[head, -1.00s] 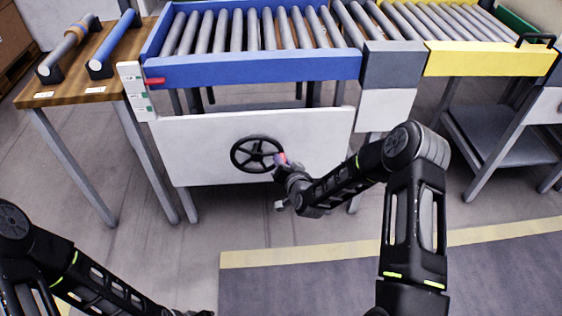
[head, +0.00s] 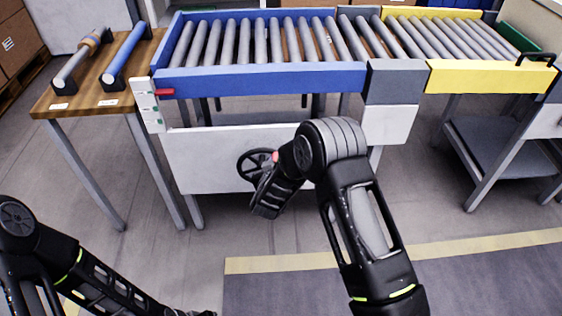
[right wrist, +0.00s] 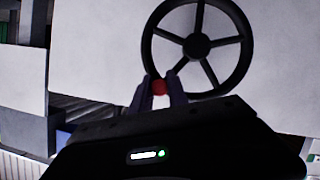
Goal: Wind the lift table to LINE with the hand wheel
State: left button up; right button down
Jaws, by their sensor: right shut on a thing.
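The black hand wheel (head: 250,165) sits on the white front panel (head: 205,160) of the lift table. My right gripper (right wrist: 159,93) is shut on the wheel's red knob (right wrist: 159,86), at the rim. The knob also shows as a red spot in the head view (head: 275,157); my forearm hides the wheel's right side there. The lift table's blue frame (head: 260,79) carries grey rollers. Its red pointer (head: 162,93) stands about level with the top green mark on the white scale plate (head: 153,115); lettering is too small to read. My left gripper (head: 197,313) is at the bottom edge, its jaws unclear.
A fixed grey roller section (head: 395,78) and a yellow-framed conveyor (head: 485,77) adjoin on the right. A wooden bench (head: 95,85) with two rollers on stands is at left. The floor in front of the panel is clear.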

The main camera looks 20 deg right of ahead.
jog(key=shift+w+a+r+n+h, duration=0.4)
jog(key=shift+a+r+n+h, duration=0.4)
jog(key=shift+n, duration=0.2)
jog(key=shift+w+a+r+n+h, duration=0.1)
jog(key=shift+w+a+n+h, duration=0.2)
jog(key=shift+a+n, duration=0.4)
jog(key=shift+w+a+r+n+h, duration=0.1)
jog(key=shift+a+n+h, duration=0.3)
jog(key=shift+a+n, duration=0.25)
jog(key=c, duration=1.3)
grip_release()
jog(key=shift+f, duration=0.15)
jog(key=shift+s, duration=0.1)
jog(key=shift+f, duration=0.1)
send_near(264, 152)
jog(key=shift+s+a+f+p, duration=0.25)
jog(key=shift+s+p, duration=0.05)
jog(key=shift+p, duration=0.15)
